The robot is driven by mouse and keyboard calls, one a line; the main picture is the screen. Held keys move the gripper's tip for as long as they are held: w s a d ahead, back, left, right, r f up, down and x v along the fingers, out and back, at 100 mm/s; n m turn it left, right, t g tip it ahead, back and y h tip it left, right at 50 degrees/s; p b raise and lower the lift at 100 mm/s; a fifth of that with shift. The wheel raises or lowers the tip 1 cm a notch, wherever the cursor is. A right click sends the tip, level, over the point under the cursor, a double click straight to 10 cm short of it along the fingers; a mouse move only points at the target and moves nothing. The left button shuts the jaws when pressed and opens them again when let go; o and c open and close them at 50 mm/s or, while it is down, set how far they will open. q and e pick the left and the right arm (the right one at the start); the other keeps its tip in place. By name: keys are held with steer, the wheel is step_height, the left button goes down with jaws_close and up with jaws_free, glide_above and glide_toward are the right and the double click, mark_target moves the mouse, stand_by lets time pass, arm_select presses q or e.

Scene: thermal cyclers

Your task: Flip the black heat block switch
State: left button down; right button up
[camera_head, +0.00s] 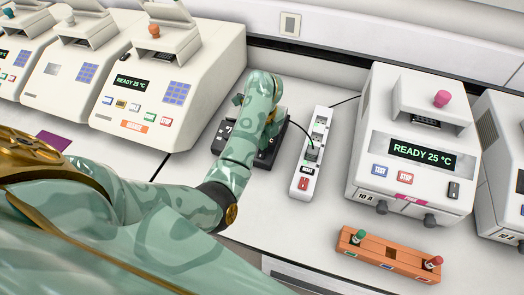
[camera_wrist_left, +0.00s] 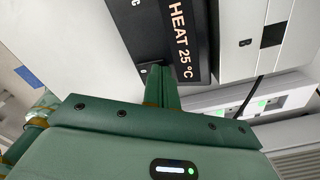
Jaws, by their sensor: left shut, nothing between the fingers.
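The black heat block (camera_head: 269,157) sits on the bench, left of the white power strip, and my left arm covers much of it. In the left wrist view, the heat block (camera_wrist_left: 150,30) shows a black face with a panel reading "HEAT 25 °C". My left gripper (camera_wrist_left: 160,78) is shut and empty, its fingertips at the lower edge of that face. I cannot tell whether they touch it. In the head view, the fingertips are hidden by my own arm. My right gripper is not in view.
The white power strip (camera_head: 302,183) stands close to the right of the block, with a cable plugged in. A thermal cycler (camera_head: 420,150) reads "READY 25 °C" at the right. Another cycler (camera_head: 170,75) stands at the left. An orange rack (camera_head: 370,258) lies in front.

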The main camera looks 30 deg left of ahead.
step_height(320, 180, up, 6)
steer(key=p, duration=0.6)
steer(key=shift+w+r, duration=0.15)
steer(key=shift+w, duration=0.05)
